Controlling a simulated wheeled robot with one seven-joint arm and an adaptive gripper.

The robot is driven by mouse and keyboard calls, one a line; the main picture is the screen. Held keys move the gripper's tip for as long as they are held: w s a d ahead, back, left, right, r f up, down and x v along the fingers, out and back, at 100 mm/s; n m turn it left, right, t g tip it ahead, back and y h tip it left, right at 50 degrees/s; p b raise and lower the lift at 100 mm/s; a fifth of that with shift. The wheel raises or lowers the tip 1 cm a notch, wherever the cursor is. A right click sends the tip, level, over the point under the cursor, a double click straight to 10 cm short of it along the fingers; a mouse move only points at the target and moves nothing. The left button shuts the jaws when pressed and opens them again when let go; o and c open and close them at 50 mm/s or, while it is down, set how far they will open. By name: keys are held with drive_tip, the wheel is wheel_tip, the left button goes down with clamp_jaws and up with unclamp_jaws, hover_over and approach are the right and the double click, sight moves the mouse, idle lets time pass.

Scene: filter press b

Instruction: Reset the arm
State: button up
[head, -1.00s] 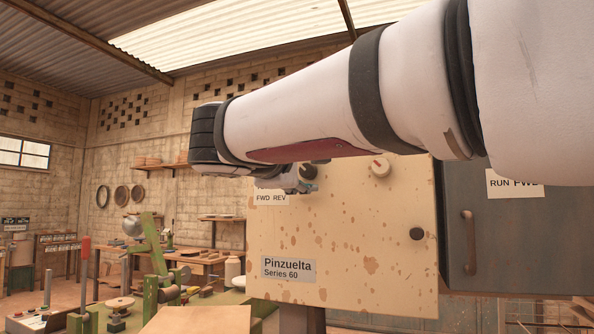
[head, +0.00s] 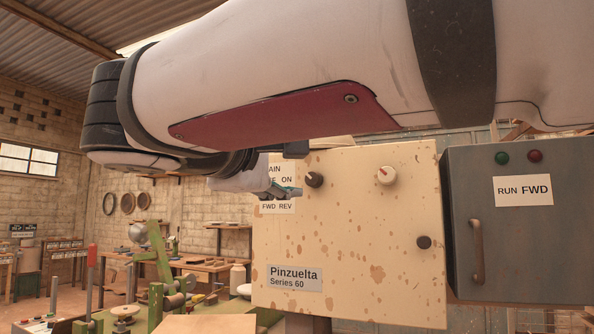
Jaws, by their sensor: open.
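My white arm reaches across the top of the head view from the right. It ends at my gripper (head: 282,192), which is small in view and partly hidden behind my own wrist. The gripper is open and shows nothing held. It is in front of the upper left of a beige spotted panel marked Pinzuelta Series 60 (head: 345,240), near a black knob (head: 314,179). I cannot tell whether it touches the panel. A white knob with a red mark (head: 387,175) sits to the right. The FWD REV label (head: 274,207) is just below the gripper, and the sign above it is partly covered.
A grey box labelled RUN FWD (head: 521,190) stands at the right, with a handle (head: 477,252), a green lamp (head: 502,158) and a red lamp (head: 535,156). A green machine (head: 160,250) and workbenches stand at the left. A flat tan board (head: 208,324) is low in front.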

drive_tip(key=shift+d, duration=0.1)
drive_tip(key=s+d+f+m+g+p, duration=0.2)
drive_tip(key=s+d+f+m+g, duration=0.15)
drive_tip(key=d+f, duration=0.55)
drive_tip(key=s+d+f+m+g+p, duration=0.2)
drive_tip(key=s+d+f+g, duration=0.3)
drive_tip(key=d+f, duration=0.4)
drive_tip(key=s+d+f+m+g+y+p, duration=0.2)
drive_tip(key=s+f+m+y, duration=0.4)
drive_tip(key=s+f, duration=0.8)
drive_tip(key=s+d+m+g, duration=0.1)
drive_tip(key=s+m+g, duration=0.1)
drive_tip(key=s, duration=0.1)
drive_tip(key=shift+s+d+f+y+p, duration=0.15)
drive_tip(key=shift+d+f+y+p, duration=0.05)
drive_tip(key=shift+d+y+p, duration=0.2)
